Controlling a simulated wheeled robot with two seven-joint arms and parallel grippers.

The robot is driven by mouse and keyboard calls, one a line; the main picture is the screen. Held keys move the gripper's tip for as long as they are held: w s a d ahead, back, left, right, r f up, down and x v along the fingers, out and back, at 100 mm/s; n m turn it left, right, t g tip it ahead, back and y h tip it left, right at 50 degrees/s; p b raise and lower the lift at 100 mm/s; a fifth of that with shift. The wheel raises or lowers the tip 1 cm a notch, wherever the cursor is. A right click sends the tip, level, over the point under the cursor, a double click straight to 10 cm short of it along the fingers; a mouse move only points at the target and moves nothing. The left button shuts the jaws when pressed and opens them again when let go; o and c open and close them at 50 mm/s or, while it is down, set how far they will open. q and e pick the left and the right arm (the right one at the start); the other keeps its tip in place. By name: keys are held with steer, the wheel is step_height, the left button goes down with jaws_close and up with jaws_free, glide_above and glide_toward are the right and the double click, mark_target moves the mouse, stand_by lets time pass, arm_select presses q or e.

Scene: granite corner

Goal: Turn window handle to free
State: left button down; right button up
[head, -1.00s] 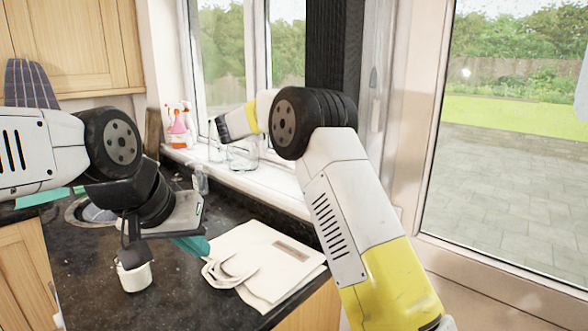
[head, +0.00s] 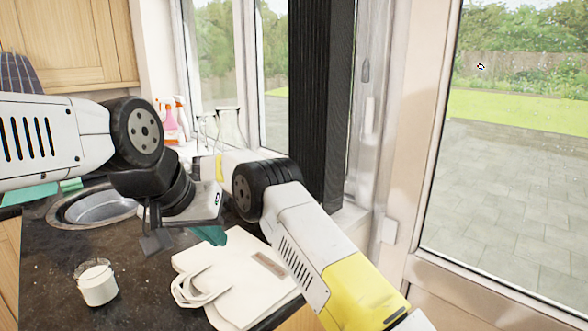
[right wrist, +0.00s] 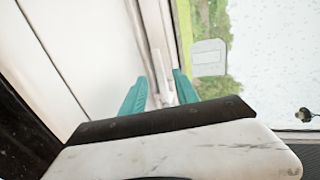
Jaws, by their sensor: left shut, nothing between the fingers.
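The window (head: 245,60) stands behind the counter in the head view; I cannot make out its handle there. In the right wrist view my right gripper (right wrist: 159,76) has its two teal fingers apart. A slim white upright piece (right wrist: 163,68) on a pale frame shows beyond and between the fingertips. It may be the handle; I cannot tell whether the fingers touch it. In the head view my right forearm reaches toward the window and the right fingers are hidden. My left gripper (head: 208,236), with teal fingers, is shut and empty above the counter, near the cream bag (head: 235,275).
A glass jar with white contents (head: 97,284) and a round sink (head: 95,207) are on the dark counter (head: 50,285). Spray bottles (head: 172,122) and glassware (head: 229,125) are by the window. A black curtain (head: 320,100) hangs right of it, beside a glazed door (head: 510,150).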

steer(key=shift+w+f, duration=0.1)
steer(key=shift+w, duration=0.1)
steer(key=x, duration=0.7)
steer(key=shift+w, duration=0.1)
jaws_close()
steer(key=shift+f, duration=0.15)
stand_by(1.0)
